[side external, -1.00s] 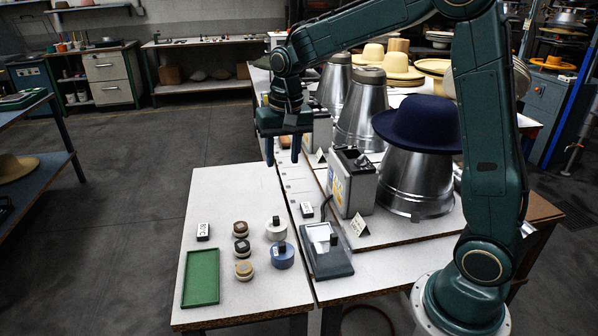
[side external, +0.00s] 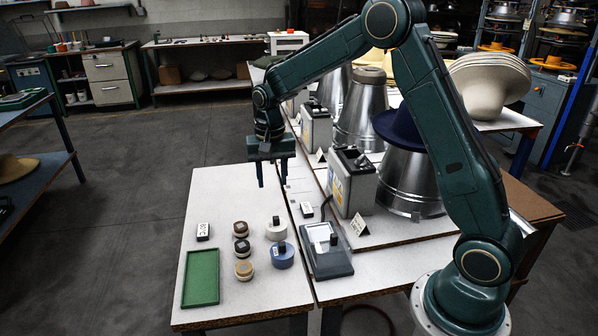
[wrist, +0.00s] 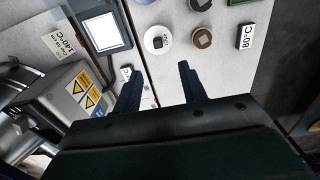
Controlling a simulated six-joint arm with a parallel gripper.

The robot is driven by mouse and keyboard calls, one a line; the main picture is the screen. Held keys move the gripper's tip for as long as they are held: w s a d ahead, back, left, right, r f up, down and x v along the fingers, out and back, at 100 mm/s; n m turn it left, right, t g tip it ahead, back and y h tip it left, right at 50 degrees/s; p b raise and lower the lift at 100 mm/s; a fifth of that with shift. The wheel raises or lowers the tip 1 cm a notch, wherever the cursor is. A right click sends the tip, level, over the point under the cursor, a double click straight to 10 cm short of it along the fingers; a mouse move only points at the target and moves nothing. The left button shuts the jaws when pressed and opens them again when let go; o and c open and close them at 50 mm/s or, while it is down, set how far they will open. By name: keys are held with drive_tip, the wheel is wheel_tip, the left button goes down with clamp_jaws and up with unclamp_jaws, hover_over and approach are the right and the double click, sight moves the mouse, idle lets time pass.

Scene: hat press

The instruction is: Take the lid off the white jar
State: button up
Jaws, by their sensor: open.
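The white jar (side external: 276,232) stands upright on the pale table, its lid on, with a dark square knob on top. It also shows from above in the wrist view (wrist: 151,47), just beyond my fingertips. My gripper (side external: 272,184) is open and empty, fingers pointing down, above the table and behind the jar, apart from it. In the wrist view my gripper's two fingers (wrist: 158,72) are spread with only bare table between them.
A blue jar (side external: 282,260) stands just in front of the white jar. Several small round brown and tan jars (side external: 241,248) stand to its left. A green tray (side external: 201,278) lies at front left. A grey device with a screen (side external: 328,253) sits right.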

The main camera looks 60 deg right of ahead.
hover_over(276, 217)
drive_tip(key=f, duration=0.6)
drive_tip(key=shift+w+a+f, duration=0.1)
drive_tip(key=shift+a+f, duration=0.1)
drive_tip(key=shift+f, duration=0.2)
drive_tip(key=shift+f, duration=0.1)
drive_tip(key=shift+d+f, duration=0.1)
drive_tip(key=shift+f, duration=2.4)
drive_tip(key=shift+c, duration=0.4)
clamp_jaws()
